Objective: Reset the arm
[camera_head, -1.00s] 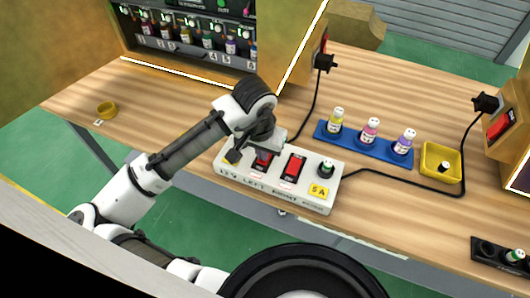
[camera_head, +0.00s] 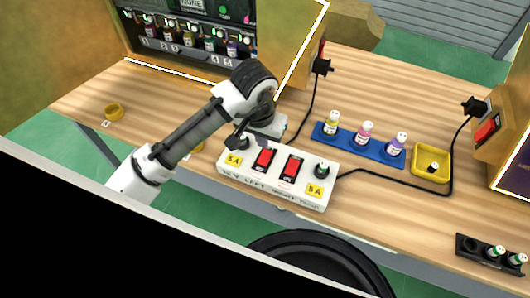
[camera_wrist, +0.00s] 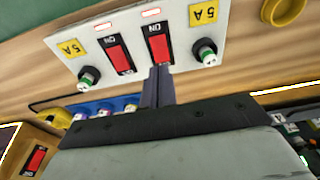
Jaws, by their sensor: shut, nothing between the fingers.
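My gripper (camera_head: 238,138) is above the left end of a white power panel (camera_head: 277,192), with its fingers shut together and nothing between them. In the wrist view the closed fingers (camera_wrist: 158,82) point toward the panel (camera_wrist: 140,40), near the lower end of one red switch (camera_wrist: 158,48). I cannot tell whether they touch it. The panel carries two red switches, a left one (camera_head: 265,159) and a right one (camera_head: 291,167), with a dark knob-like fuse (camera_head: 322,171) and a yellow 5A label (camera_head: 314,191) at its right end. Another fuse at its left end is partly covered by my gripper.
A blue rack (camera_head: 359,144) with three bottles stands behind the panel. A yellow tray (camera_head: 432,163) holds a small dark piece. A dark rack (camera_head: 490,254) is at the right front. Black cables cross the table. A lit cabinet stands behind my arm.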

